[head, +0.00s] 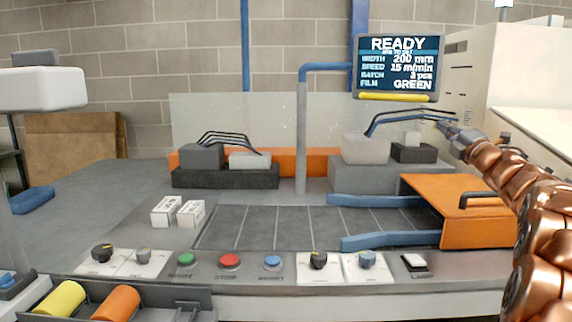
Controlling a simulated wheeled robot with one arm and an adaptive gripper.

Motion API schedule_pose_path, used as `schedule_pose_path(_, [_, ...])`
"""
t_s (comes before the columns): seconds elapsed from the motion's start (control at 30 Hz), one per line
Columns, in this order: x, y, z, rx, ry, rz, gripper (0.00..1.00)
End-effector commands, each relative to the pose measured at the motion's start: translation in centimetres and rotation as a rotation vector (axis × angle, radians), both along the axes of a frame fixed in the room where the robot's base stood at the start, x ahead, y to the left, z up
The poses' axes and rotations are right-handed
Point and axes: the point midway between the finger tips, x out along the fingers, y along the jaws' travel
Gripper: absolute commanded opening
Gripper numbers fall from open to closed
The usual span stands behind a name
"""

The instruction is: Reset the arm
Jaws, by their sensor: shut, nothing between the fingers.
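My copper-coloured arm rises along the right edge of the head view. Its grey end, my gripper (455,130), is small and points to the left, in front of the cream machine housing (470,75). In the picture it appears just right of the dark block (413,152) and above the orange cover (462,222). My gripper is shut, with nothing seen in it. The fingertips are too small to make out clearly.
A screen (398,62) reading READY hangs on a blue and grey post. A control panel (210,264) with knobs and buttons runs along the front. Two white boxes (178,212) stand left of the grey conveyor bed (285,228). Yellow and orange rolls (116,303) lie front left.

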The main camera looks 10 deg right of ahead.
Motion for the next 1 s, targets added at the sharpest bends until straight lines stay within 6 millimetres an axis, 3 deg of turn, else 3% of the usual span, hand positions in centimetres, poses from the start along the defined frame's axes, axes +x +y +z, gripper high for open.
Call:
schedule_pose_path(0.27, [1.4,1.8,-0.8,0.218,0.04,-0.077,0.0])
schedule_pose_path(0.43, [1.7,4.1,-4.3,0.5,0.121,-0.185,0.0])
schedule_pose_path(0.57, [0.8,6.7,-8.4,0.711,0.206,-0.271,0.0])
schedule_pose_path(0.77, [-2.7,12.2,-16.3,1.017,0.375,-0.426,0.0])
schedule_pose_path(1.0, [-10.5,20.3,-25.8,1.308,0.61,-0.642,0.0])
